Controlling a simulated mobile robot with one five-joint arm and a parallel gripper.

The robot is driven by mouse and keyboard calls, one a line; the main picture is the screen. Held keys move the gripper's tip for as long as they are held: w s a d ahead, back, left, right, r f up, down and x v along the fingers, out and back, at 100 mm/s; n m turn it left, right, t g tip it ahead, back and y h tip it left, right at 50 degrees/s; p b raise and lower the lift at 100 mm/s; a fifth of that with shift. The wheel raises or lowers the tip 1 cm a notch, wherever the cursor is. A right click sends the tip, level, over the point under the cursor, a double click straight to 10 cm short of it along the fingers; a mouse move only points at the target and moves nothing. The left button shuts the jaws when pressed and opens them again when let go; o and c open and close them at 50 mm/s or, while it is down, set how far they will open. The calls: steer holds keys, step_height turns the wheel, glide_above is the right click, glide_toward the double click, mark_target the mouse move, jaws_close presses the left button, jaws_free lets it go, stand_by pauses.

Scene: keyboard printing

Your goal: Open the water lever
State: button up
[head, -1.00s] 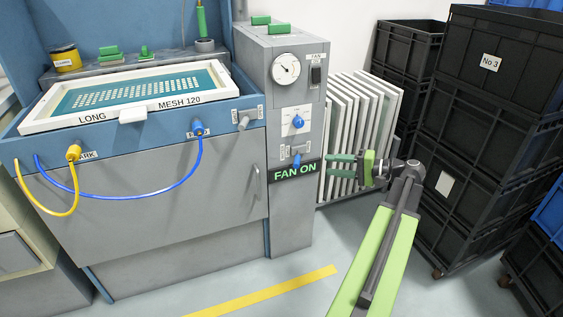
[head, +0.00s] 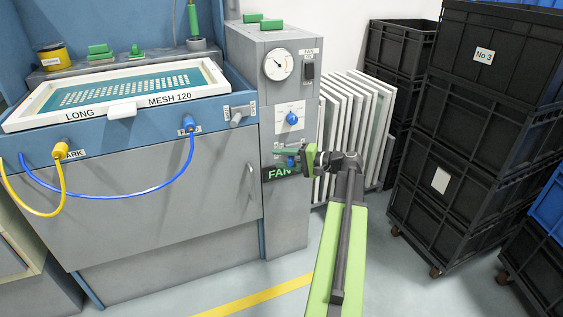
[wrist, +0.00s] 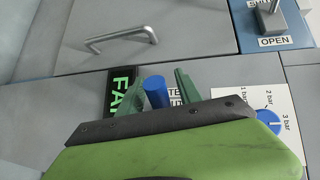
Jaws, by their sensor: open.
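The blue water lever (head: 291,161) is on the front of the grey control column, below the blue pressure knob. It is partly covered by my gripper (head: 284,160) in the head view. In the wrist view the blue lever (wrist: 157,92) shows between the two green fingertips of my gripper (wrist: 158,88). The fingers are open on either side of it. I cannot tell whether either finger touches it. The label beside the lever is mostly hidden, with only a few letters showing.
The blue pressure knob (head: 292,118) and gauge (head: 279,65) sit above. The lit fan sign (head: 280,172) is just below. The screen table (head: 130,200) stands left with a bar handle (wrist: 120,38). White frames (head: 350,130) and black crates (head: 470,130) stand right.

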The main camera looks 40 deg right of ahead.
jaws_close()
stand_by(1.4)
